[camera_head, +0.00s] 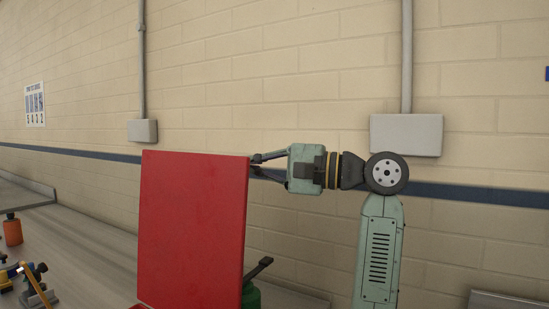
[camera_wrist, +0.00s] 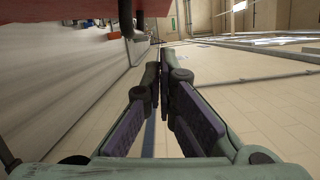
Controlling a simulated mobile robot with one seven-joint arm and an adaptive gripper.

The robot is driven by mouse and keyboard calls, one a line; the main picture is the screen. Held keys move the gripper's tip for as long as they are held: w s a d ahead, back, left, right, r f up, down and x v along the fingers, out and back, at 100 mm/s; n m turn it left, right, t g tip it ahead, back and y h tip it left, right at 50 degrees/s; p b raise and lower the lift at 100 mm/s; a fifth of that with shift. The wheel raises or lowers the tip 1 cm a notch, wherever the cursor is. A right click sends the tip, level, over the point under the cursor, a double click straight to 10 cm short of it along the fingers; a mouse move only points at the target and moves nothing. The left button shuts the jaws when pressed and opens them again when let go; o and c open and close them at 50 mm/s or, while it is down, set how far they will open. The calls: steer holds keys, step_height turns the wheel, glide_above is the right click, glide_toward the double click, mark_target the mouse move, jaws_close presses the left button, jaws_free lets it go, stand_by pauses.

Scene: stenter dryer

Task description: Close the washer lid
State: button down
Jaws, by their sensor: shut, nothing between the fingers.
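The washer lid (camera_head: 193,228) is a red flat panel standing upright, so it is open, in the lower middle of the head view. The washer's body is mostly below the picture. My gripper (camera_head: 255,164) is at the upper right edge of the lid, with its fingers pointing left. The fingertips meet or pass behind that edge; I cannot tell whether they touch it. In the wrist view my gripper (camera_wrist: 163,72) has its fingers closed together and empty. A red surface (camera_wrist: 60,12), likely the lid, runs along the top left of the wrist view.
A grey bench (camera_head: 85,245) along the wall holds an orange bottle (camera_head: 12,230) and small tools (camera_head: 35,285) at the left. A green can (camera_head: 251,295) with a dark spout stands right of the lid. Wall boxes and conduits are behind. Space left of the lid looks open.

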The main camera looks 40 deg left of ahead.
mark_target(229, 164)
steer(key=shift+s+a+r+p, duration=0.15)
steer(key=shift+s+p, duration=0.15)
steer(key=shift+s, duration=0.8)
steer(key=shift+s+a+r+p, duration=0.15)
steer(key=shift+s+p, duration=0.1)
steer(key=shift+s, duration=0.8)
steer(key=shift+d, duration=0.15)
